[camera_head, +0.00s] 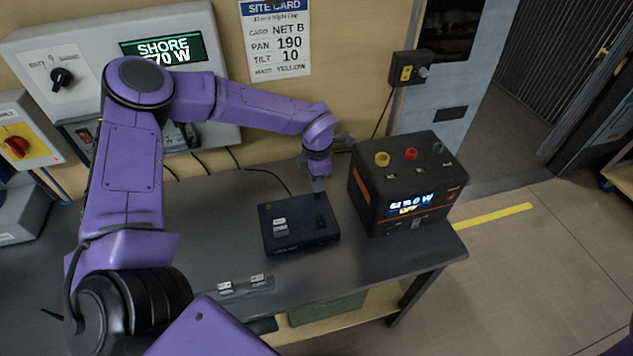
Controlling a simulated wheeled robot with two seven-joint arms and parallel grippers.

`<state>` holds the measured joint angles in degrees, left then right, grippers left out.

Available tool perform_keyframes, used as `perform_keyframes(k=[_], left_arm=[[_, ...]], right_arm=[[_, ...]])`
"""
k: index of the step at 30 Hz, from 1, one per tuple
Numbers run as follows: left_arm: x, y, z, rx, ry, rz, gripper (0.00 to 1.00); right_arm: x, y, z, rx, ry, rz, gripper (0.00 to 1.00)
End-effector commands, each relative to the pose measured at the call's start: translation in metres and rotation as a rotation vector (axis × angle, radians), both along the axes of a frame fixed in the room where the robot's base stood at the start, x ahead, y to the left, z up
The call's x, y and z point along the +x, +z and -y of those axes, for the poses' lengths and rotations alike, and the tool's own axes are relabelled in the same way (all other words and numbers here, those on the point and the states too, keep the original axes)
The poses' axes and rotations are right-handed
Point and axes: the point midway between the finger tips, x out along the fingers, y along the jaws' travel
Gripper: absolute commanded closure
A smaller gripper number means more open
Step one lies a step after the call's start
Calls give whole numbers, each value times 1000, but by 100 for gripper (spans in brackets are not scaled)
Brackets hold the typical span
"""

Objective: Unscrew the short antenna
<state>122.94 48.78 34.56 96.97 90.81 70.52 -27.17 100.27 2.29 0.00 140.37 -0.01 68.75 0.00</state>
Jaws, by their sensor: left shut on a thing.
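My left gripper (319,186) reaches in over the dark grey bench and points down at the back right part of a flat dark blue box (299,240). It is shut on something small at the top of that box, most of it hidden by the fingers. I cannot make out a clear antenna shape; the held thing may be the short antenna. The box has a pale label and small dark parts on its top. My right gripper does not show.
A black and orange power unit (406,185) stands close to the right of the box. A shore power panel (40,45) and a site card (277,40) are on the wall.

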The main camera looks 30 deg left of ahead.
Motion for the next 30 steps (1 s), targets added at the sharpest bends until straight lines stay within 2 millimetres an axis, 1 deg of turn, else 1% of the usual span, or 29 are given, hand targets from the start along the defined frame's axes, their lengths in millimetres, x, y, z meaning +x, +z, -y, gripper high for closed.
perform_keyframes(k=[1, 6, 17, 30], left_arm=[[0, -1, 0, 0, 35, 0, 100], [0, -1, 0, 1, 130, 1, 100], [0, 0, 0, 0, 154, 0, 100], [0, -1, 1, -1, 430, 2, 100]], right_arm=[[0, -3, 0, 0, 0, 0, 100], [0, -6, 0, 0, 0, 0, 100], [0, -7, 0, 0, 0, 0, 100], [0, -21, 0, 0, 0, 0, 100]])
